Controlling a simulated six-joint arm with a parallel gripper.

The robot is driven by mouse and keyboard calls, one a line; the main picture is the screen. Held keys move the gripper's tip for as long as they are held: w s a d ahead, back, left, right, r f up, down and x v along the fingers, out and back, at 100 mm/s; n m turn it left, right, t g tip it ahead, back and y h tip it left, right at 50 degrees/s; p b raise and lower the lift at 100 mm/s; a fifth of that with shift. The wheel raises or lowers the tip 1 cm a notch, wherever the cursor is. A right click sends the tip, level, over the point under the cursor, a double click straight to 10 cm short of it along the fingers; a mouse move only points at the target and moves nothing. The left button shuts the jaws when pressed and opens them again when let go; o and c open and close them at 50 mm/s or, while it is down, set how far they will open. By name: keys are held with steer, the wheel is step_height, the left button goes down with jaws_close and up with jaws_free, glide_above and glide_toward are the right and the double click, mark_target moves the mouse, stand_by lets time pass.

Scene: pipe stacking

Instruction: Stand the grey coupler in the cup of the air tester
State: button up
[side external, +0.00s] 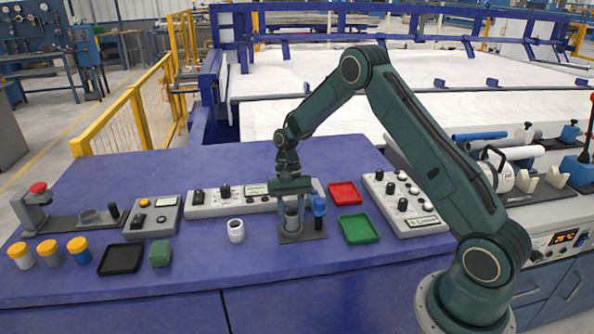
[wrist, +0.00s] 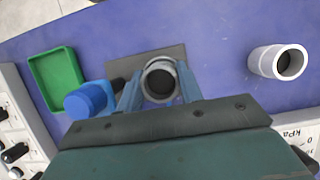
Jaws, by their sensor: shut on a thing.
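My gripper (side external: 291,203) points straight down over a grey base plate (side external: 316,236), which I take for the air tester, with a blue-topped post (side external: 319,208) on its right. In the wrist view, the gripper (wrist: 159,88) is shut on the grey coupler (wrist: 149,91), an upright ring with a dark bore. The blue top (wrist: 86,99) is beside the left finger, and the plate (wrist: 120,66) lies beneath. The cup is hidden or merges with the coupler, so I cannot tell whether the coupler is inside it or just above.
A white coupler (side external: 236,230) stands left of the plate. A green tray (side external: 358,228) and a red tray (side external: 345,193) lie to the right. A long control panel (side external: 235,202) runs behind. A black tray (side external: 120,260) and a green block (side external: 160,252) lie farther left.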

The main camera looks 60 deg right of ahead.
steer(key=shift+f, duration=0.55)
steer(key=shift+f, duration=0.4)
steer(key=o, duration=0.9)
steer(key=shift+s+f, duration=0.1)
steer(key=shift+o, duration=0.4)
steer(key=shift+r, duration=0.45)
steer(key=v, duration=1.2)
